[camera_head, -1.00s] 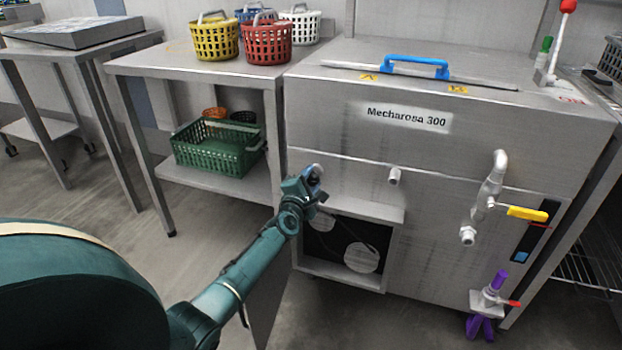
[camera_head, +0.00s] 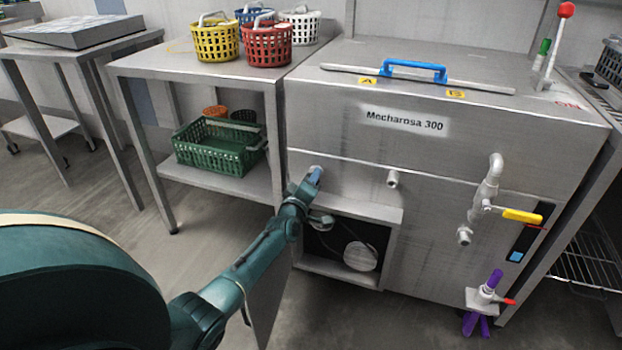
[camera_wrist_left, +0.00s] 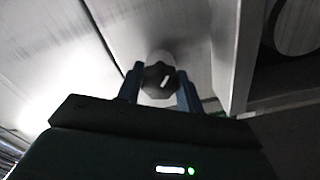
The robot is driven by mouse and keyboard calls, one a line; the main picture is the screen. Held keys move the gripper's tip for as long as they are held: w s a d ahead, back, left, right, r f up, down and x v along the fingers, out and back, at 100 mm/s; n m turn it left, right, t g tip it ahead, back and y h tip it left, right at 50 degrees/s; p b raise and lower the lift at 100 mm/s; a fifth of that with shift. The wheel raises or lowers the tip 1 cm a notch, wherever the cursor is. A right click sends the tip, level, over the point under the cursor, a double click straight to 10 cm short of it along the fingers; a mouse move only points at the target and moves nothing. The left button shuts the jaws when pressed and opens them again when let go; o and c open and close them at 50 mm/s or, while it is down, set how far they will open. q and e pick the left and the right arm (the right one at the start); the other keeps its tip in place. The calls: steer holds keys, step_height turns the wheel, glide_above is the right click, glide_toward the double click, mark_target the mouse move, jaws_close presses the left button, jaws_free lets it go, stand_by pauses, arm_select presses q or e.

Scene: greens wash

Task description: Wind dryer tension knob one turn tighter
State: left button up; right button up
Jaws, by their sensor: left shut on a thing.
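The tension knob (camera_wrist_left: 159,78) is dark and faceted with a white mark on its face, in the left wrist view. It sits in front of a pale round boss on the steel front of the washer (camera_head: 345,186). My left gripper (camera_wrist_left: 160,84) is shut on the knob, one blue-grey finger on each side of it. In the head view my left gripper (camera_head: 314,178) is at the washer's front, above the open compartment, and hides most of the knob. My right gripper is not in view.
The open compartment (camera_head: 393,228) with round pulleys is just below my gripper. A pipe stub (camera_head: 392,178) and a yellow-handled valve (camera_head: 521,216) stick out to the right. A table (camera_head: 133,66) with baskets stands to the left.

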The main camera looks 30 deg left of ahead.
arm_select(q)
steer(key=shift+m+p, duration=0.4)
steer(key=shift+m, duration=1.2)
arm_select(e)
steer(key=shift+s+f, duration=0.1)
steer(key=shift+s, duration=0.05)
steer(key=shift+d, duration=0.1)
arm_select(q)
steer(key=o, duration=1)
steer(key=shift+s, duration=0.15)
steer(key=shift+p+v, duration=2.8)
steer(key=shift+v, duration=3.65)
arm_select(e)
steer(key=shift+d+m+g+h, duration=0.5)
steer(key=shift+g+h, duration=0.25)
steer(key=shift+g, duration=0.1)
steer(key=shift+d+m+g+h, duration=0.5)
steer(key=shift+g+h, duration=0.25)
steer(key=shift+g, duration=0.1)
arm_select(q)
steer(key=shift+d, duration=0.1)
